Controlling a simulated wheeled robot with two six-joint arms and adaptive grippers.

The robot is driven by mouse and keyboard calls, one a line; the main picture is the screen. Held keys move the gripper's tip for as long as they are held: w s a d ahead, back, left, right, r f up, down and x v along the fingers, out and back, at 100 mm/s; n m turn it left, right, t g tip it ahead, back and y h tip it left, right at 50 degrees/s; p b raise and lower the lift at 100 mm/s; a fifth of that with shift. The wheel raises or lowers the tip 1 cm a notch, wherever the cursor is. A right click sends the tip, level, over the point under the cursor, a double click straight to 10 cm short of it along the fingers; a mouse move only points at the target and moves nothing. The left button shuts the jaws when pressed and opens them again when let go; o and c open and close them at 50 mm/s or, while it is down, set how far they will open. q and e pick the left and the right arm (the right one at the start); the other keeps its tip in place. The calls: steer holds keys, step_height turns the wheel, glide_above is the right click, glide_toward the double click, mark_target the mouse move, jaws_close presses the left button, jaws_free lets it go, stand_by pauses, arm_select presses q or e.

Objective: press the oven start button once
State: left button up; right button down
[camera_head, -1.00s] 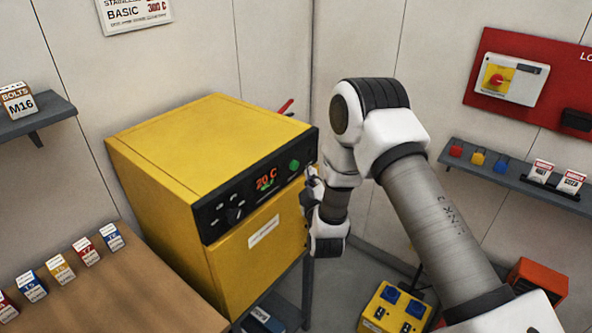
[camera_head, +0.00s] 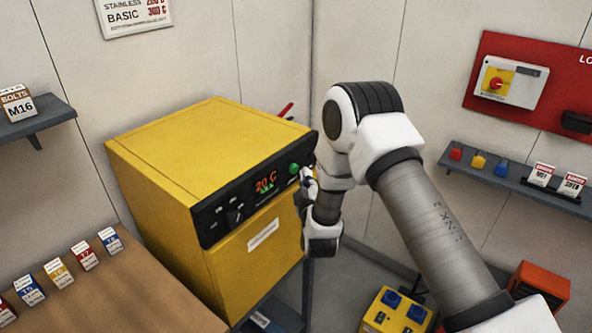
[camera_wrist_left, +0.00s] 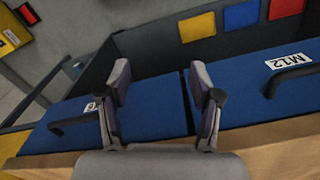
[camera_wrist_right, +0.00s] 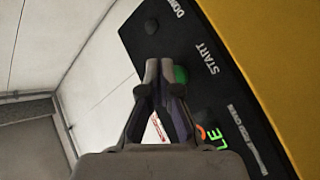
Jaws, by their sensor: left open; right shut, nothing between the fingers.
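The yellow oven (camera_head: 190,150) stands at the centre left in the head view, with a black control panel (camera_head: 220,222) on its front. The display reads 20 C. The green start button (camera_head: 294,169) is at the panel's right end, beside my right gripper (camera_head: 306,176). In the right wrist view the green button (camera_wrist_right: 181,75) shows just beside my shut, empty fingertips (camera_wrist_right: 159,70), next to the word START. The fingertips partly cover it, and I cannot tell whether they touch it. My left gripper (camera_wrist_left: 197,80) is open and empty above blue drawers or bins.
A wooden bench (camera_head: 120,292) with several labelled cards is at the lower left. A yellow box with blue sockets (camera_head: 396,312) stands on the floor. A red lockout board (camera_head: 540,70) and a shelf with padlocks (camera_head: 520,181) are on the right wall.

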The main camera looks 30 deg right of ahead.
steer(key=shift+w, duration=0.15)
stand_by(0.5)
steer(key=shift+w+a, duration=0.15)
steer(key=shift+w, duration=0.1)
steer(key=shift+w+a+b, duration=0.2)
steer(key=shift+w+b, duration=0.25)
steer(key=shift+w, duration=0.05)
stand_by(0.7)
stand_by(0.3)
steer(key=shift+s+d, duration=0.35)
steer(key=shift+s, duration=0.55)
steer(key=s, duration=0.1)
steer(key=s+d+p, duration=0.1)
steer(key=s, duration=0.1)
steer(key=s+d, duration=0.1)
steer(key=shift+s, duration=0.3)
stand_by(0.4)
